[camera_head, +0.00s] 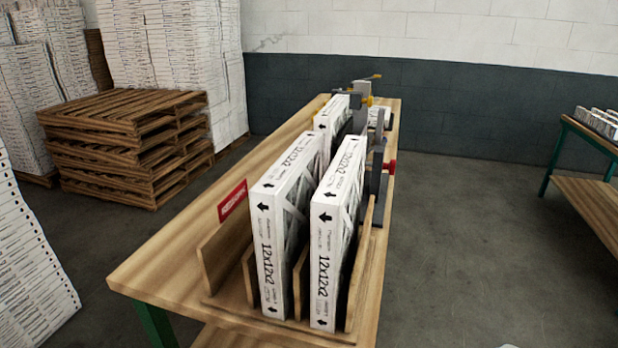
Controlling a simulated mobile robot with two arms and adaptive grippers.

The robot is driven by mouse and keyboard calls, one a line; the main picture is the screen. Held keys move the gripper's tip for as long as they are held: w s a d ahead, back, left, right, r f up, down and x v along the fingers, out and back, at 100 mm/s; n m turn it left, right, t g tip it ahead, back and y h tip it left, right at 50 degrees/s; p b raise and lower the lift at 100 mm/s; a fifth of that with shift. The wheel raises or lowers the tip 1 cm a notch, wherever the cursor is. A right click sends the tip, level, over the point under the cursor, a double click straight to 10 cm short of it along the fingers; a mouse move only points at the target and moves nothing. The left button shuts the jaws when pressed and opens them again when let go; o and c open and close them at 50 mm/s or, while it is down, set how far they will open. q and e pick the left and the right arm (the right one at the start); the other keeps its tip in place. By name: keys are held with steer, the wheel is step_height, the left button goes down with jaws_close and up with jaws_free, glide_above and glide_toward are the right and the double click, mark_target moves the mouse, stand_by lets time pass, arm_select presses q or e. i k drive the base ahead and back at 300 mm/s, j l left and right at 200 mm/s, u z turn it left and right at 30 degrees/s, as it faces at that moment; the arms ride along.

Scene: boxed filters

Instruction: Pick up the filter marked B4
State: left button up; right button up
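Two white boxed filters printed "12x12x2" with black arrows stand upright in a wooden slotted rack (228,248) on the near end of the table: a left filter (271,240) and a right filter (323,255). Their side faces show a lattice pattern. Another white boxed filter (328,116) stands farther back, partly hidden behind the front ones. I cannot read a B4 mark on any of them.
The wooden table (165,270) carries a red sign (232,201) and grey equipment with red and yellow parts (380,160) behind the filters. Pallets (130,140) and tall white stacks (165,45) stand left. Another table (590,190) with small items is right; floor between is clear.

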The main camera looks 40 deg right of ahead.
mark_target(335, 203)
steer(key=i+j+z, duration=0.2)
steer(key=z, duration=0.25)
steer(key=i+j+z, duration=0.2)
steer(key=j+z, duration=0.25)
steer(key=i+j+z, duration=0.15)
steer(key=z, duration=0.3)
steer(key=j+z, duration=0.45)
